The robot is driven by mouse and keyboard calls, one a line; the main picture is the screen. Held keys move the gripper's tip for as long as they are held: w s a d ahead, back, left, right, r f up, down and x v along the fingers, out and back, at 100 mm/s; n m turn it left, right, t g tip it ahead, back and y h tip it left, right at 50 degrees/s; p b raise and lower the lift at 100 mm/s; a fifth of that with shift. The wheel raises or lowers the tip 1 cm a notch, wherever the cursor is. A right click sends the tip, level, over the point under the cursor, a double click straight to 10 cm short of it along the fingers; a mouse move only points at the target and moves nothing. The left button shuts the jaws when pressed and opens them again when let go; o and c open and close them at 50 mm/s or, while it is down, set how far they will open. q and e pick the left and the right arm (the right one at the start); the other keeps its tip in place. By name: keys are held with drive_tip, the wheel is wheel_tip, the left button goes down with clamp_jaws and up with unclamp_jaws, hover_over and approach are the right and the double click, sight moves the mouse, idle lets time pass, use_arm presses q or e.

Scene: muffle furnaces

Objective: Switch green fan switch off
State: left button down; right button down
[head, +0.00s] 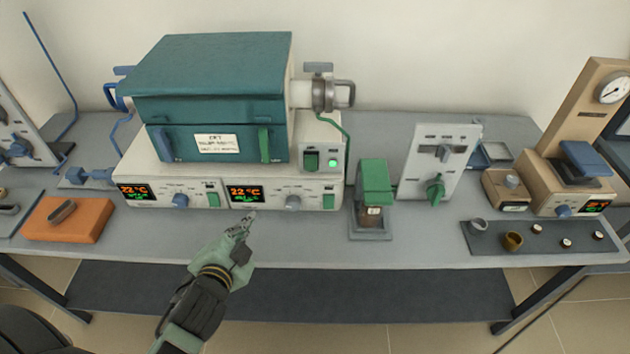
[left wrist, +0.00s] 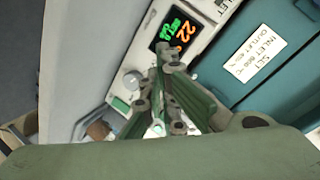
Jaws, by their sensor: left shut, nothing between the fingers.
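The furnace (head: 215,90) is a teal box on a cream control base (head: 150,165). A green rocker switch (head: 311,161) sits on the raised panel at its right, beside a lit green lamp (head: 333,163). Two more green switches are on the lower front, one at the middle (head: 213,199) and one at the right (head: 328,201). The labels are too small to tell which is the fan switch. My left gripper (head: 246,219) is shut and empty, in front of and below the right display (head: 245,193); it also shows in the left wrist view (left wrist: 170,60). My right gripper is out of view.
A stand with a green top (head: 376,182) and a white panel with a green knob (head: 435,165) stand right of the furnace. An orange block (head: 68,218) lies at the left. A dark tray (head: 482,245) with small cups lies at the right. The front bench strip is mostly clear.

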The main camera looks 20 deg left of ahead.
sight(311, 163)
use_arm(q)
drive_tip(key=d+r+m+t+h, duration=0.1)
drive_tip(key=d+r+m+h, duration=0.1)
drive_tip(key=d+m+h, duration=0.2)
drive_tip(key=d+r+m+t+h, duration=0.2)
drive_tip(key=d+m+h, duration=0.3)
drive_tip(key=m, duration=0.8)
drive_tip(key=shift+w+r+h, duration=0.25)
drive_tip(key=shift+w+h, duration=0.15)
drive_tip(key=shift+h, duration=1.1)
drive_tip(key=shift+w, duration=0.1)
drive_tip(key=w+a+p+x, duration=0.1)
drive_tip(key=a+p+x, duration=0.1)
drive_tip(key=x, duration=1)
drive_tip(key=shift+w+r+p, duration=0.25)
drive_tip(key=shift+w+p, duration=0.2)
drive_tip(key=shift+p, duration=0.45)
drive_tip(key=shift+a, duration=0.1)
